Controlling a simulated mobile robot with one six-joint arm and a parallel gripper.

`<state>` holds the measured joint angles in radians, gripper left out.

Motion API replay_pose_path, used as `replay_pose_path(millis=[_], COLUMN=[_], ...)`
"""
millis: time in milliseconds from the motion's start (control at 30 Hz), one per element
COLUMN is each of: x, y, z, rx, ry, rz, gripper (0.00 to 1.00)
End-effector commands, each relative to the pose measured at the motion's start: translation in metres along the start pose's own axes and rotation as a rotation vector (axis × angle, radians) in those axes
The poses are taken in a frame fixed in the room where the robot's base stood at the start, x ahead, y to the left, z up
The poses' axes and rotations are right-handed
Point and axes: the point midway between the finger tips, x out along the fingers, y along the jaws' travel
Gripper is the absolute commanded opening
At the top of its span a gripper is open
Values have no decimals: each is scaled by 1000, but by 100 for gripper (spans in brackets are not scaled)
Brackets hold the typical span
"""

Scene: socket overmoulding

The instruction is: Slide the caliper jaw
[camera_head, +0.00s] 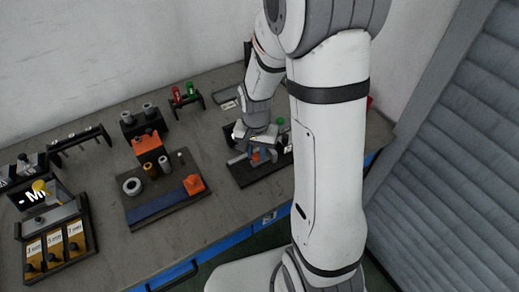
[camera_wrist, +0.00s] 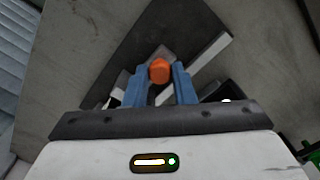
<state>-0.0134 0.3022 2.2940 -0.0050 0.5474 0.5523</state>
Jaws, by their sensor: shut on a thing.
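My gripper (camera_wrist: 160,85) is shut on an orange knob (camera_wrist: 159,70), which sits between its two blue fingertips in the wrist view. The knob appears to belong to the caliper, whose grey metal bar (camera_wrist: 210,50) runs diagonally behind the fingers. The caliper lies over a dark base plate (camera_wrist: 160,30). In the head view my gripper (camera_head: 257,155) is low over the dark plate (camera_head: 255,176) at the right part of the bench. My wrist hides most of the caliper there, and the exact jaw position cannot be told.
A dark board (camera_head: 165,207) with a grey ring, small cylinders and an orange block lies left of my gripper. Racks with red and green pieces (camera_head: 184,94) stand behind. A box with yellow labelled slots (camera_head: 55,246) is at the far left. Bare bench (camera_head: 215,130) lies between.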

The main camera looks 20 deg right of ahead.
Motion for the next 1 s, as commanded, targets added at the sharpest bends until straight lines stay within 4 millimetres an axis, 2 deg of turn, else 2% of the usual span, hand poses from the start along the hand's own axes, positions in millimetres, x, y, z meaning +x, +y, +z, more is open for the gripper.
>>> replay_pose_path(millis=[33, 67, 300, 633, 1000], x=[0, 0, 0, -6, -64], y=[-3, -3, -1, 0, 0], z=[1, 1, -1, -2, -3], rx=[2, 3, 8, 10, 10], ry=[0, 0, 0, 3, 5], rz=[-6, -6, -5, -5, -7], gripper=[0, 25, 44, 45, 45])
